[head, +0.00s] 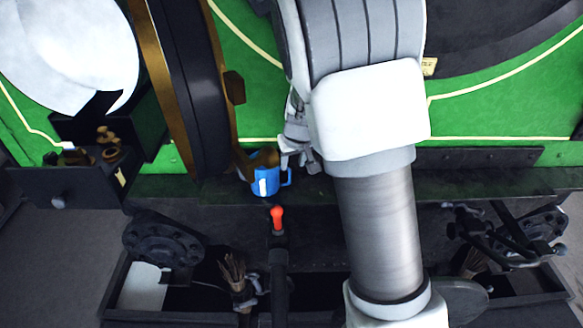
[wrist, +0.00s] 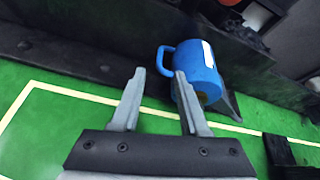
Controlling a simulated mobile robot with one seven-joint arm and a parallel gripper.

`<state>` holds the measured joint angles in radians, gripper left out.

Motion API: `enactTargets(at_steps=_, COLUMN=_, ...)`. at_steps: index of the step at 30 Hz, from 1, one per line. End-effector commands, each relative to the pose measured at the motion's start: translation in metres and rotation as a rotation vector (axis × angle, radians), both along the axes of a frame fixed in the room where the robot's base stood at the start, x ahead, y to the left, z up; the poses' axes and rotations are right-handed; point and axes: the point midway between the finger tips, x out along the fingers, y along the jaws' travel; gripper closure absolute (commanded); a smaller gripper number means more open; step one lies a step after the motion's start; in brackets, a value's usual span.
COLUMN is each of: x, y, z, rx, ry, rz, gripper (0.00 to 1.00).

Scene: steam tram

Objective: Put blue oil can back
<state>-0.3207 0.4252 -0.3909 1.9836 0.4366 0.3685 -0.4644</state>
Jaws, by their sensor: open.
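The blue oil can (head: 266,184) is a mug-shaped blue vessel with a white label and a side handle. It stands on the dark ledge (head: 345,186) along the green tram side, just below the large dark and brass ring. My gripper (head: 289,157) is open beside the can's handle side, close to it. In the wrist view the can (wrist: 200,76) lies just beyond my fingertips (wrist: 160,73), with its handle in front of the gap between them. The right finger overlaps the can's edge; I cannot tell whether they touch. Nothing is held.
A red-tipped lever (head: 277,216) stands in front of the can. A dark box (head: 75,186) with brass fittings is at the left. A low open trough holds a twig bundle (head: 232,270) and a white sheet (head: 143,287). The ledge right of my arm looks clear.

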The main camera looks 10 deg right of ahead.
Motion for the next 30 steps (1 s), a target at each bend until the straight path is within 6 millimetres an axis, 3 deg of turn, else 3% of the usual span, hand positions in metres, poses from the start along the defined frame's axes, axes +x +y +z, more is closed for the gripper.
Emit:
enactTargets(at_steps=3, x=-0.007, y=0.001, z=0.017, rx=0.001, ry=-0.001, rz=0.001, gripper=0.56)
enactTargets(at_steps=10, x=-0.017, y=0.001, z=0.034, rx=0.014, ry=-0.002, rz=-0.002, gripper=0.56)
enactTargets(at_steps=14, x=-0.038, y=0.005, z=0.06, rx=0.062, ry=-0.006, rz=-0.007, gripper=0.56)
enactTargets(at_steps=21, x=-0.106, y=0.013, z=0.121, rx=0.148, ry=-0.017, rz=-0.007, gripper=0.56)
enactTargets(at_steps=30, x=-0.203, y=0.014, z=0.168, rx=0.148, ry=-0.04, rz=-0.014, gripper=0.56)
